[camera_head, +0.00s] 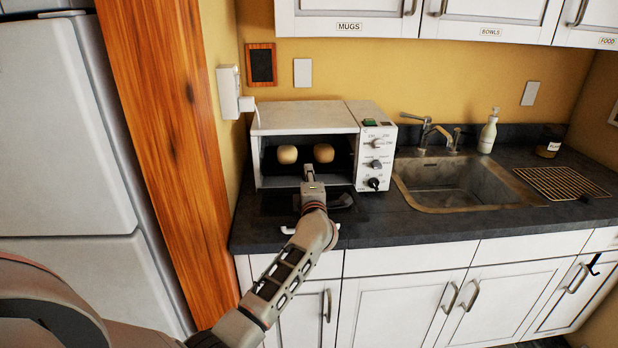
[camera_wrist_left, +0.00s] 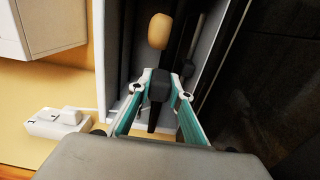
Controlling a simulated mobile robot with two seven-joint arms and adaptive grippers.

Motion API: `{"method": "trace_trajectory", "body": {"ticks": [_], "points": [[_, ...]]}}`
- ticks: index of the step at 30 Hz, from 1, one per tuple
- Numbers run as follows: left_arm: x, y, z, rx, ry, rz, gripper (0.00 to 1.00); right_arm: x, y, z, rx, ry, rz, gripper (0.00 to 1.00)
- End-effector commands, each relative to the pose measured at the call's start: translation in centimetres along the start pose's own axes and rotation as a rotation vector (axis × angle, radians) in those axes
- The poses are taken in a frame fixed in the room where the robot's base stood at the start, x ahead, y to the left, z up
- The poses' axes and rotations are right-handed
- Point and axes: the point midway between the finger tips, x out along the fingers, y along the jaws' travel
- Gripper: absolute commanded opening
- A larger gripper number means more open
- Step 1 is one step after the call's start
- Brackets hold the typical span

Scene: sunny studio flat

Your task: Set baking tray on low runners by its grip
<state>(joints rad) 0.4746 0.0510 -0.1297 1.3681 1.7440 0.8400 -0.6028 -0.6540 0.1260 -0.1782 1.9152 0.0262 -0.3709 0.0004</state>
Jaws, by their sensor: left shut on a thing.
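The white countertop oven (camera_head: 303,117) stands on the counter with its front open. Two round tan buns (camera_head: 287,154) sit side by side inside it; one bun (camera_wrist_left: 159,30) shows in the left wrist view. The baking tray under them is dark and hard to tell from the oven's dark inside. My left gripper (camera_head: 312,181) is at the oven mouth. In the left wrist view my left gripper (camera_wrist_left: 160,88) is shut on the tray's black grip (camera_wrist_left: 159,90). Whether the tray rests on the low runners is hidden. My right gripper is not in view.
The dark oven door (camera_head: 279,204) lies lowered in front of the oven, below my left wrist. A sink (camera_head: 462,184) is right of the oven, with a wire rack (camera_head: 563,183) beyond it. A wooden post (camera_head: 160,130) and a fridge (camera_head: 60,130) stand left.

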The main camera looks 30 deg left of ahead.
Motion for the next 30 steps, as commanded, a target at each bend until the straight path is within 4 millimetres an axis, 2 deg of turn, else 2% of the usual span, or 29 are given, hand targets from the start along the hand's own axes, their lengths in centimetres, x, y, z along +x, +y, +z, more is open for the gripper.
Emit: {"method": "trace_trajectory", "body": {"ticks": [8,29,30], "points": [[0.0,0.2,0.0,0.001,-0.001,0.005,0.0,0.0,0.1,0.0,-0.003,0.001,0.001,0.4],[-0.1,-0.8,0.0,0.0,-0.001,0.0,0.0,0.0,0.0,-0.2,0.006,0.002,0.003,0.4],[-0.1,-0.9,0.0,0.0,-0.001,-0.001,0.24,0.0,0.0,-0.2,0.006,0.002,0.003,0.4]]}}
